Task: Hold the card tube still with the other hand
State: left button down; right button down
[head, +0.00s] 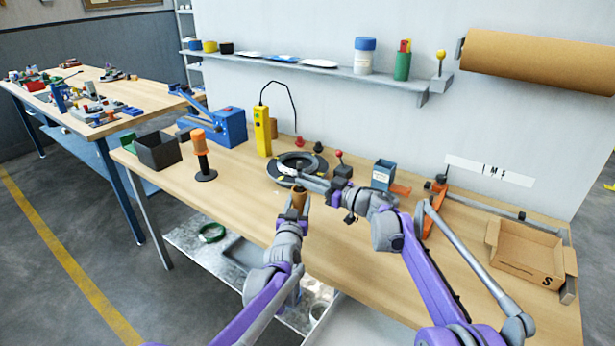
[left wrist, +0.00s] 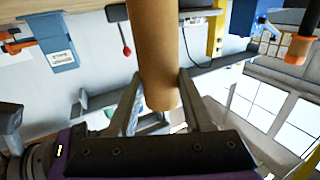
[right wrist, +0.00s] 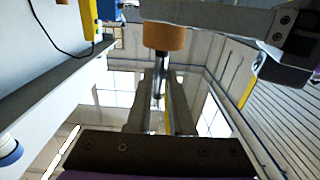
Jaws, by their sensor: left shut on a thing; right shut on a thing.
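The brown card tube (head: 300,197) is in my left gripper (head: 293,214), in front of the round black ring. In the left wrist view the tube (left wrist: 158,50) runs from the top edge down between the two fingers, which close on its sides. My right gripper (head: 304,181) is just above the tube in the head view, its fingertips partly hidden. In the right wrist view its fingers (right wrist: 158,85) are shut on a thin metallic piece, below a brown round end (right wrist: 163,36). I cannot tell exactly what the thin piece is.
The black ring (head: 281,174) lies on the bench behind the grippers. A yellow control box (head: 262,131) and an orange-topped post (head: 201,157) stand left. A blue box (head: 383,175) and an open cardboard box (head: 525,252) stand right. The front left bench top is clear.

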pick_arm(q)
jog(key=shift+r, duration=0.1)
pick_arm(e)
notch_tip(320, 180, down, 4)
jog(key=shift+r, duration=0.2)
pick_arm(q)
jog(key=shift+s+r, duration=0.1)
pick_arm(e)
jog(key=shift+s+f, duration=0.1)
jog(key=c, duration=0.7)
grip_release()
jog(key=shift+c, duration=0.2)
pick_arm(q)
jog(key=shift+f, duration=0.25)
pick_arm(e)
send_near(306, 192)
jog(key=shift+s+d+r, duration=0.2)
jog(key=shift+s+d, duration=0.2)
jog(key=shift+d, duration=0.1)
jog(key=shift+s+d+r, duration=0.2)
jog(key=shift+s+d, duration=0.2)
jog(key=shift+d, duration=0.1)
pick_arm(q)
jog(key=shift+d, duration=0.1)
